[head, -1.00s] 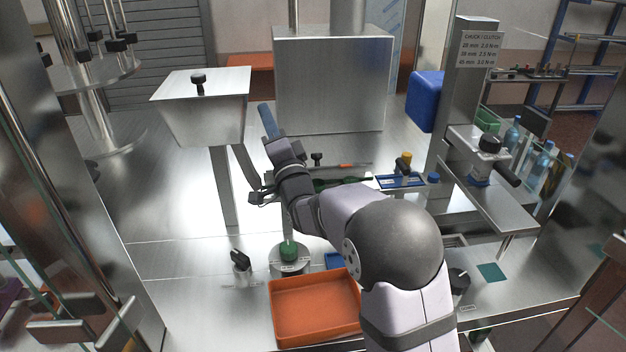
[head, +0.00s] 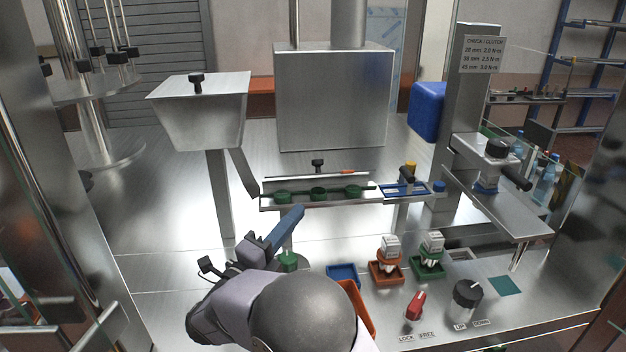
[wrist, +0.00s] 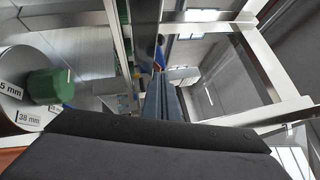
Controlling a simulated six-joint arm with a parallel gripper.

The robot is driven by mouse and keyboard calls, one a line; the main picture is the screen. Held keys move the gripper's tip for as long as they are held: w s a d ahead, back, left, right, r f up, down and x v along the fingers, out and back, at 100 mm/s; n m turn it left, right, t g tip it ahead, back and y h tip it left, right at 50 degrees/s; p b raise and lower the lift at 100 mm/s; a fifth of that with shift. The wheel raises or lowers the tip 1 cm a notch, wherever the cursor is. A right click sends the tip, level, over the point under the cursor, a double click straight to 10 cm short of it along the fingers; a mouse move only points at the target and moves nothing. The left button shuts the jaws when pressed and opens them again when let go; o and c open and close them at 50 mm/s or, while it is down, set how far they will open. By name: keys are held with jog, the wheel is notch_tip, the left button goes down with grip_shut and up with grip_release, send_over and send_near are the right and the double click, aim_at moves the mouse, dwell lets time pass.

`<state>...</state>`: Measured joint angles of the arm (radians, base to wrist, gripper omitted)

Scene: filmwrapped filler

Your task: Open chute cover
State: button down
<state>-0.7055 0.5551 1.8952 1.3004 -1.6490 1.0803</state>
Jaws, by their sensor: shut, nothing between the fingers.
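A narrow metal chute (head: 285,206) runs across the middle of the head view with green caps (head: 319,194) in it. A long metal strip with a black knob (head: 318,166), which looks like the chute cover (head: 295,183), lies along its back side. Whether it is hinged or loose I cannot tell. My gripper (head: 297,212) has its blue fingers shut and empty, pointing up toward the chute from the front. In the picture its tips are just below the chute's front edge; contact is unclear. The fingers also show in the wrist view (wrist: 165,98).
A hopper (head: 200,120) with a knobbed lid stands back left, a steel box (head: 333,98) behind the chute. A green cap (head: 288,261) sits on a stand beside my arm. Orange (head: 388,273) and green trays, a red switch (head: 415,305) and a black dial (head: 467,298) lie front right.

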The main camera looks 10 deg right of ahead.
aim_at(319, 168)
jog(key=w+a+p+x, duration=0.1)
jog(key=a+p+x, duration=0.1)
jog(key=p+x, duration=0.6)
jog(key=shift+a+r+p+x, duration=0.25)
jog(key=shift+p+x, duration=0.05)
jog(key=shift+x, duration=2.45)
jog(key=shift+w, duration=0.15)
jog(key=shift+r, duration=0.1)
